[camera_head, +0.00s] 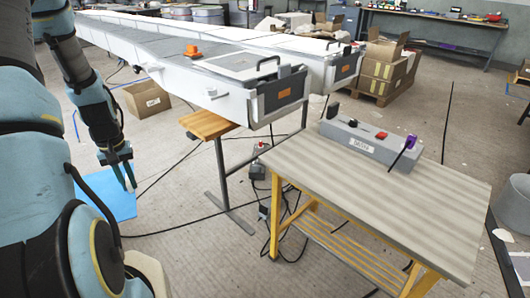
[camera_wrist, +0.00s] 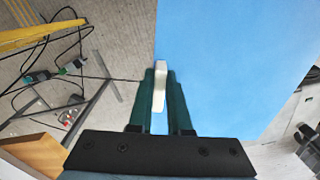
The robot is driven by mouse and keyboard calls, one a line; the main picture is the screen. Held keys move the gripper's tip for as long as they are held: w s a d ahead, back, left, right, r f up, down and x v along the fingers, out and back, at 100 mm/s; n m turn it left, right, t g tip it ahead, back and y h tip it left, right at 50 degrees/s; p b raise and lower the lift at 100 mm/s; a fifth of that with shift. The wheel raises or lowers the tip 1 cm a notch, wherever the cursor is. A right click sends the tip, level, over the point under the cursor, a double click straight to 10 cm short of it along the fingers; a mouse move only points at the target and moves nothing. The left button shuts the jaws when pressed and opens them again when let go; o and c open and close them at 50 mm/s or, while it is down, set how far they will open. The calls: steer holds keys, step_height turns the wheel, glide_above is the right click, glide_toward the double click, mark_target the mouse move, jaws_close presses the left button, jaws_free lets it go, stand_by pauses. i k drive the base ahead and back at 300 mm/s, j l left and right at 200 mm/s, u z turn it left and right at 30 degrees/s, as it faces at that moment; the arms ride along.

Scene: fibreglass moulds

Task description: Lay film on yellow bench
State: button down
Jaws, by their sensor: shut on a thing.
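The film is a flat blue sheet (camera_head: 105,196), seen at the left of the head view, partly hidden behind my arm. It also fills much of the right half of the wrist view (camera_wrist: 235,65). My gripper (camera_head: 130,184) points down at the film's edge. In the wrist view its fingers (camera_wrist: 160,72) are shut on a pale tab at the film's edge. The yellow bench (camera_head: 400,195) has a grey striped top and yellow legs, and stands to the right of my gripper, well apart from the film.
A grey control box (camera_head: 368,142) with a red button and a purple-handled tool stands along the bench's back edge. A long white mould (camera_head: 235,85) on stands lies behind. The bench's front is clear.

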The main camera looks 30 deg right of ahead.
mark_target(424, 212)
steer(key=l+z, duration=0.15)
steer(key=z, duration=0.2)
steer(key=i+l+z, duration=0.1)
steer(key=z, duration=0.25)
steer(key=i+z, duration=0.15)
steer(key=z, duration=0.2)
steer(key=i+l, duration=0.15)
steer(key=i, duration=0.15)
steer(key=i+l, duration=0.15)
steer(key=i, duration=0.1)
